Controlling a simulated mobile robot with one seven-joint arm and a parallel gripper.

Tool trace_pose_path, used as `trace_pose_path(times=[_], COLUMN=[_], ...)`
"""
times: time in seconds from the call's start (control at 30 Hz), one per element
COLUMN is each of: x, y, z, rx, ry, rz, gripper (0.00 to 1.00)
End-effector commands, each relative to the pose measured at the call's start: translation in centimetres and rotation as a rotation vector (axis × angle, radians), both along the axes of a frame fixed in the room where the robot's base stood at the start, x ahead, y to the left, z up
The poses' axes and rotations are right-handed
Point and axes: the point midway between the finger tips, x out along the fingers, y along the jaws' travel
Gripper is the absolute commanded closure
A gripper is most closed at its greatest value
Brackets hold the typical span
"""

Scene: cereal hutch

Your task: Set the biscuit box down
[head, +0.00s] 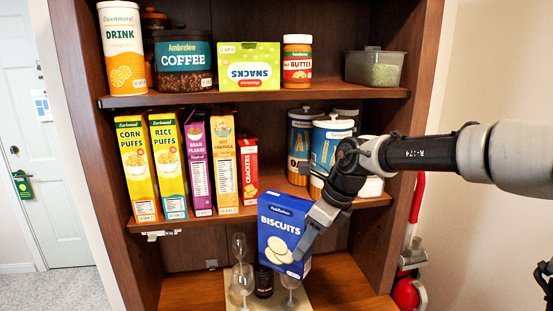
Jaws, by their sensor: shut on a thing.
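The biscuit box (280,238) is blue, with a picture of round biscuits on its front, and is slightly tilted. My gripper (312,236) comes in from the right and is shut on the box at its right side. The box is in front of the hutch, below the front edge of the middle shelf and above the lower surface (345,280). The box's lower part overlaps the glasses and a dark bottle in this view. I cannot tell how far its base is from the surface.
Stemmed glasses (242,282) and a dark bottle (264,281) stand on a pale board below the box. Cereal boxes (168,165) and canisters (327,150) fill much of the middle shelf. The lower surface is bare at left (190,292) and right. A red appliance (408,290) stands outside, right.

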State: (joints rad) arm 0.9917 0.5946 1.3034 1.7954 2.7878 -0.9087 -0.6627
Motion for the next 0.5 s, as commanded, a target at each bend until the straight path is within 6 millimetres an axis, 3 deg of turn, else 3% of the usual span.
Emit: trace_pose_path(times=[0.5], x=[-4.9], y=[-4.1], z=[-10.3], rx=[0.008], ry=[0.001], rz=[1.25], gripper=[0.93])
